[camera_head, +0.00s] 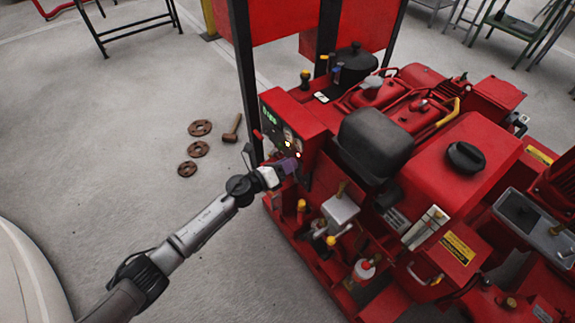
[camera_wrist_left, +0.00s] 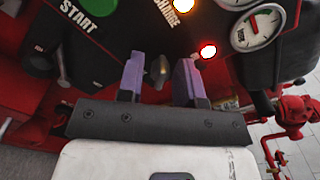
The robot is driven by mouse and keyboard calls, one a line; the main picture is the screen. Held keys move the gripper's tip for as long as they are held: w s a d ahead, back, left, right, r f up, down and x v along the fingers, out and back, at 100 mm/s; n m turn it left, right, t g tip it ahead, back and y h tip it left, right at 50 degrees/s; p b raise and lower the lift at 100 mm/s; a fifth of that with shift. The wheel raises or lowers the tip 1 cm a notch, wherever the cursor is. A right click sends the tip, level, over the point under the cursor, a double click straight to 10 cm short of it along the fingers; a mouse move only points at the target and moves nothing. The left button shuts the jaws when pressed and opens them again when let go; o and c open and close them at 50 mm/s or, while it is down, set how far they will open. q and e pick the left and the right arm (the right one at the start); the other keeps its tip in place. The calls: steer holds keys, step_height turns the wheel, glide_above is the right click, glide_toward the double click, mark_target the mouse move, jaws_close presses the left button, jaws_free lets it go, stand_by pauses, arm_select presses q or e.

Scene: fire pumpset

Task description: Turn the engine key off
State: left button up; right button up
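The control panel (camera_head: 293,128) is a red box with a dark face on the near left of the engine. In the left wrist view, the engine key (camera_wrist_left: 157,71) is a small dark metallic piece on the panel's lower edge. My left gripper (camera_head: 288,167) is at the lower part of the panel. In the left wrist view, its two purple fingers (camera_wrist_left: 161,72) stand on either side of the key, with a visible gap on each side. The gripper looks open. In the head view the key cannot be made out behind the gripper. My right gripper is in neither view.
Near the key are a green START button (camera_wrist_left: 91,10), a lit red lamp (camera_wrist_left: 208,51), a bright charge lamp (camera_wrist_left: 183,4) and a white gauge (camera_wrist_left: 256,30). Red pipework (camera_wrist_left: 292,112) is at right. A mallet (camera_head: 232,129) and rusty flanges (camera_head: 199,128) lie on the floor.

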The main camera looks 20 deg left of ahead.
arm_select(q)
jaws_close()
stand_by(0.3)
steer(key=shift+r+n+p, duration=0.2)
steer(key=shift+n+p, duration=1.05)
steer(key=shift+n, duration=0.15)
steer(key=shift+n+p, duration=0.9)
steer(key=shift+n, duration=0.3)
steer(key=n+p, duration=0.1)
steer(key=n, duration=0.1)
steer(key=shift+n, duration=0.3)
steer(key=shift+f+n+p, duration=0.1)
steer(key=shift+n+p, duration=0.4)
steer(key=shift+p, duration=0.05)
